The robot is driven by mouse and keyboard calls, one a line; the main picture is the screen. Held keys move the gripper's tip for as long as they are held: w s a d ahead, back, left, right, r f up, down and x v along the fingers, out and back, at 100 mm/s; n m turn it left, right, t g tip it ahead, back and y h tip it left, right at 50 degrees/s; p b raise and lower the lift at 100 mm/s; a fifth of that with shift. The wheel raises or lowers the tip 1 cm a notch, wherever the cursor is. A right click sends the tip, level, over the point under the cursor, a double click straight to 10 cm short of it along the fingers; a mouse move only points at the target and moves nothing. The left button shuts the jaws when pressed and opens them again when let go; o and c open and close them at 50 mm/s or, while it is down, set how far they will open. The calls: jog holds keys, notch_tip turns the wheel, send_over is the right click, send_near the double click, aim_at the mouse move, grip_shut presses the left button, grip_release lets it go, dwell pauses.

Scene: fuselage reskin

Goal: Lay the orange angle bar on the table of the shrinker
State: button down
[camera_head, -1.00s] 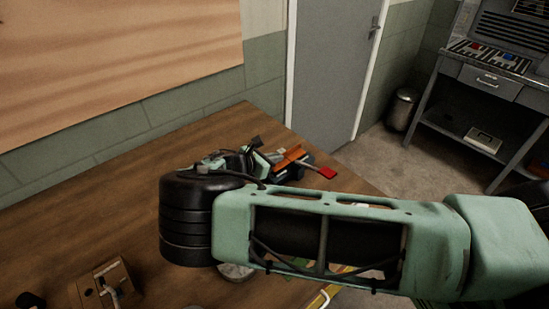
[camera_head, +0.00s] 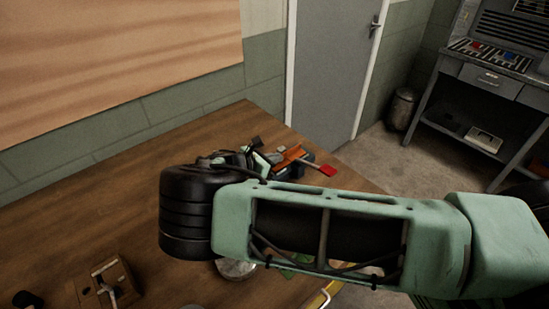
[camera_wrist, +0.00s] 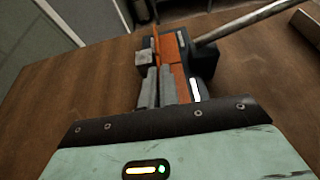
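The orange angle bar (camera_wrist: 181,80) runs forward from my gripper (camera_wrist: 160,72) in the wrist view. The two grey fingers stand close together on its thin upright flange, and its flat flange shows to their right. In the head view the bar (camera_head: 288,156) is at the shrinker, beyond my arm. The shrinker (camera_wrist: 207,62) is a dark machine with a long lever, and its red handle (camera_head: 328,170) shows in the head view. The bar is at the shrinker's head. I cannot tell whether it rests on the shrinker's table or hangs just above it.
The shrinker stands near the far right end of the wooden workbench (camera_head: 110,220). A small wooden block with a metal fitting (camera_head: 108,284) is at the front left. A wall, a grey door (camera_head: 330,60) and a bin (camera_head: 402,108) are beyond. The bench's left part is mostly clear.

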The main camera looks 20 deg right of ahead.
jog(key=shift+f, duration=0.2)
jog(key=c, duration=1.6)
grip_release()
